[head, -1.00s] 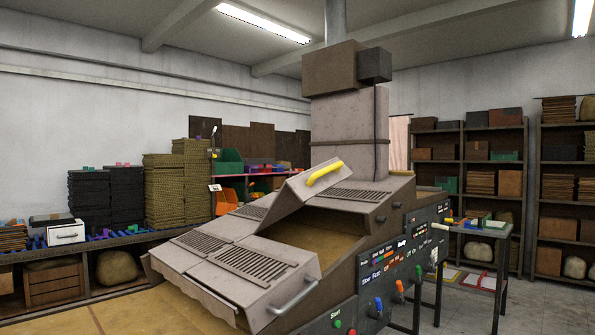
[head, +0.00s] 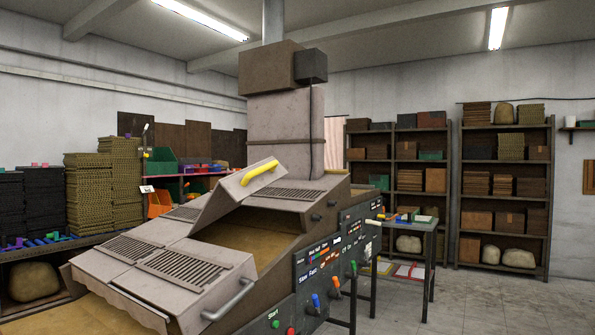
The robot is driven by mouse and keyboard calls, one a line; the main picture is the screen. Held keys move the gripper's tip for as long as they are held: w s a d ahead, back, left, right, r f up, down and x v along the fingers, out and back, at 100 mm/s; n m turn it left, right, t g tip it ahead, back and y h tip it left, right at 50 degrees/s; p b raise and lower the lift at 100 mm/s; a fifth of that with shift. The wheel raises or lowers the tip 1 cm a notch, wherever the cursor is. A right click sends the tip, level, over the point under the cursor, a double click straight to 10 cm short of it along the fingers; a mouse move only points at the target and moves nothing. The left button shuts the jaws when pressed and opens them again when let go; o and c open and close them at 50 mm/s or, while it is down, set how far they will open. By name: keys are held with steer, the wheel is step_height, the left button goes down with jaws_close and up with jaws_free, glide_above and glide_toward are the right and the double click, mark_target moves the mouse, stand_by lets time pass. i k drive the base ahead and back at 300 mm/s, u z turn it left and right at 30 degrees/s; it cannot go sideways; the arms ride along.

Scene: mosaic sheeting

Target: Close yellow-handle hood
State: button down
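The hood with the yellow handle (head: 234,192) is a grey metal panel on the big machine. It stands raised and tilted, with a brown opening (head: 262,240) showing below it. Its yellow handle (head: 260,173) is on its upper right edge. My gripper is not in view.
The machine's dark control panel (head: 339,250) with coloured knobs runs along its right side. A small table (head: 408,226) with items stands behind it. Shelves (head: 505,190) line the back right wall. The floor (head: 470,301) at the right is clear.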

mark_target(229, 192)
steer(key=z, duration=0.4)
steer(key=i, duration=1.45)
steer(key=u, duration=0.7)
steer(key=i, duration=0.95)
steer(key=u, duration=0.9)
